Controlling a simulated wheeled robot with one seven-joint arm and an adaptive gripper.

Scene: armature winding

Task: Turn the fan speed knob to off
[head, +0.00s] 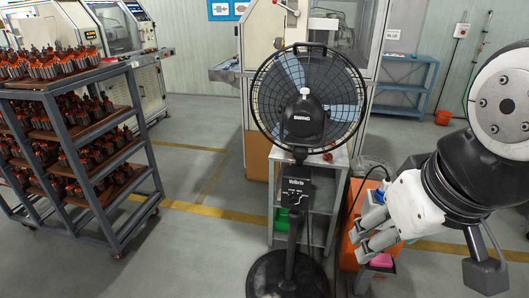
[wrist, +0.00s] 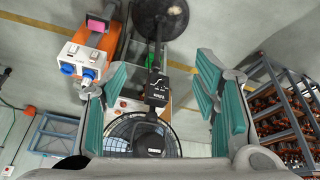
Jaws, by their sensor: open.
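A black pedestal fan (head: 308,105) stands upright on a round base (head: 287,275) in the middle of the head view. Its dark control box (head: 297,190) sits on the pole below the fan head. The speed knob is too small to make out, and its setting cannot be told. My gripper (head: 362,238) is to the right of the pole, apart from the fan, open and empty. The wrist view shows the fan upside down, with the control box (wrist: 157,88) between my two spread green-padded fingers and beyond them. The fan head is partly hidden at the bottom.
A metal rack (head: 112,155) full of orange and black armatures stands at the left. A grey shelf stand (head: 338,180) is behind the pole. An orange cabinet (head: 357,205) is near my gripper; a white socket box (wrist: 84,62) shows in the wrist view. Floor left of the fan is clear.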

